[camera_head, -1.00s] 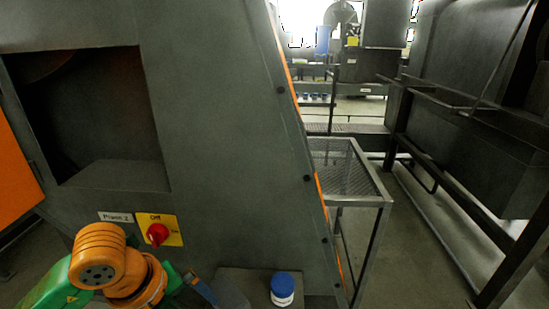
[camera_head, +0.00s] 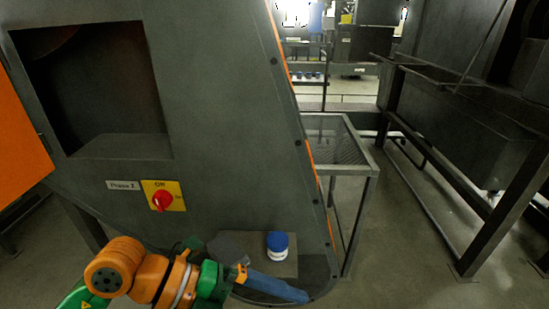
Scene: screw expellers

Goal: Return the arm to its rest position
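My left arm comes in from the lower left, with orange and green links. Its blue-grey gripper (camera_head: 290,292) points right, low in front of the machine's base. Only a narrow blue-grey shape shows, so I cannot tell whether the fingers are open or shut. It lies below and to the right of the red rotary switch (camera_head: 162,201) on its yellow plate, clear of it. My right gripper is not in view.
The large grey machine (camera_head: 225,130) has a dark opening at upper left. A white jar with a blue lid (camera_head: 277,244) stands on a small ledge near my gripper. A mesh-topped metal stand (camera_head: 338,150) is to the right.

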